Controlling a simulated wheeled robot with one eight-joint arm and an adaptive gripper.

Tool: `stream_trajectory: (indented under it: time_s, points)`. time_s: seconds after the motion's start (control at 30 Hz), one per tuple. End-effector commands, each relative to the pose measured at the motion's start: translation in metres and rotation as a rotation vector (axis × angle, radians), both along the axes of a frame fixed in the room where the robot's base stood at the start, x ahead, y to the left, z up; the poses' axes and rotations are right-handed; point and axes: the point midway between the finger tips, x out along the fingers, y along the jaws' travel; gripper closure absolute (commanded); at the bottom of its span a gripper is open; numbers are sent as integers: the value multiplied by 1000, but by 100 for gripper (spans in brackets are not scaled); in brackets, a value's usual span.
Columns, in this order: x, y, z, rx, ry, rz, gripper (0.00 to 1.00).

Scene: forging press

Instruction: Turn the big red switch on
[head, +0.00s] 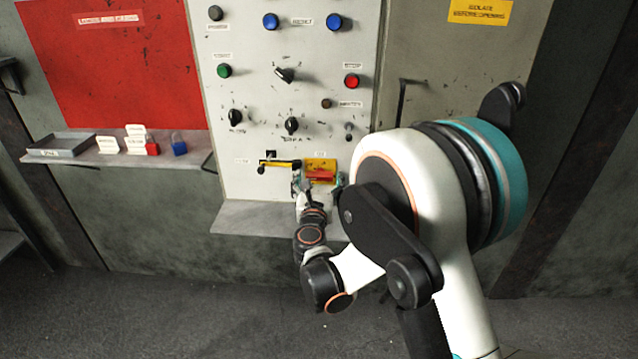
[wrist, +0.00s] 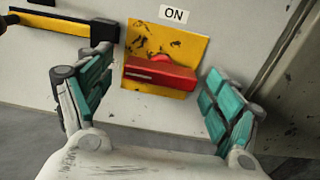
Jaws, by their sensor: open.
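The big red switch (wrist: 160,74) is a red handle lying roughly level on a worn yellow plate (wrist: 185,47), under a label (wrist: 173,13) reading "ON". In the head view the red switch (head: 319,174) is low on the pale control panel. My gripper (wrist: 152,92) is open, with one teal-padded finger left of the red handle and one right of it. The handle lies between and beyond the fingers; I cannot tell whether either finger touches it. In the head view my gripper (head: 318,184) is at the switch and partly covers it.
A yellow-and-black lever (head: 279,165) is just left of the switch. Knobs and buttons, including a red button (head: 351,81), fill the panel (head: 300,45) above. A ledge (head: 245,219) juts out below. A shelf (head: 185,152) at left holds a tray (head: 62,146) and small blocks.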

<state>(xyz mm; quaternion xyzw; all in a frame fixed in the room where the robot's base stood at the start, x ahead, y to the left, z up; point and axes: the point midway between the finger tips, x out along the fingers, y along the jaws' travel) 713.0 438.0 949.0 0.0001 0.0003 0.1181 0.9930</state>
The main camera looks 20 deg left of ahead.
Motion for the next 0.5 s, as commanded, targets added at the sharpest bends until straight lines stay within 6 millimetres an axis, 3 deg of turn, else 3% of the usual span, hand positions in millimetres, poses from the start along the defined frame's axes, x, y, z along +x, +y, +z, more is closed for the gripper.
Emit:
stream_trajectory:
  time_s: [0.3, 0.37, 0.5]
  points:
    - [3, 0, 0, 0, 0, 0, 17]
    - [3, 0, 0, 0, 0, 0, 28]
    - [3, 0, 0, 0, 0, -1, 60]
